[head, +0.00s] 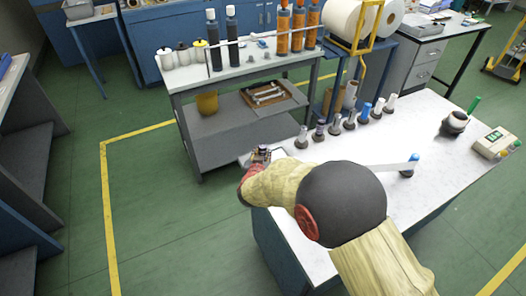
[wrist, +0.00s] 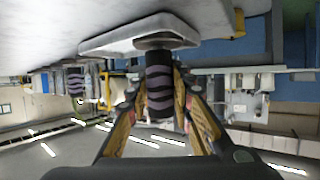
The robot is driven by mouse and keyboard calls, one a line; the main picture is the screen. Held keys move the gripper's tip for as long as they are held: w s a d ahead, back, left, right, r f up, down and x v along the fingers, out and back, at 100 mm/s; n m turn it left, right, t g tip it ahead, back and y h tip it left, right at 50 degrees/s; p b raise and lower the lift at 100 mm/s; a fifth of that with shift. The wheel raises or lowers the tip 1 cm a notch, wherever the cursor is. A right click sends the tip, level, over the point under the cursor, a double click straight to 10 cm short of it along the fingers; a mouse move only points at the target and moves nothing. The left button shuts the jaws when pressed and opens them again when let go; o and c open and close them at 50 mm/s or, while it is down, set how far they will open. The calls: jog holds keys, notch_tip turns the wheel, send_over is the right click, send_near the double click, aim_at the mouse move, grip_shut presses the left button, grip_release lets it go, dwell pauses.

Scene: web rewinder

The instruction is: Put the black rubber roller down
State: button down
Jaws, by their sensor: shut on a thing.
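My gripper (wrist: 160,95) is shut on a dark roller (wrist: 158,80) with grey-violet wavy bands, between its two fingers in the wrist view. The wrist view appears upside down, with the white table top (wrist: 60,25) above. The roller's round grey end (wrist: 165,43) overlaps a shallow pale tray (wrist: 105,42); I cannot tell whether they touch. In the head view my gripper (head: 261,156) is at the left corner of the white table (head: 450,180), with the roller's dark top (head: 264,149) just showing. My arm hides much of the tray there.
Several small rollers on dark bases (head: 335,124) stand in a row along the table's far edge. A stand with a blue top (head: 409,168), a dark pot (head: 455,122) and a pale device (head: 494,143) are farther right. A grey workbench (head: 235,72) stands behind. Green floor lies left.

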jog(key=shift+w+r, duration=0.15)
jog(key=shift+r, duration=0.1)
jog(key=c, duration=2)
grip_release()
jog(key=shift+f, duration=0.3)
jog(key=o, duration=0.4)
jog(key=shift+o, duration=0.2)
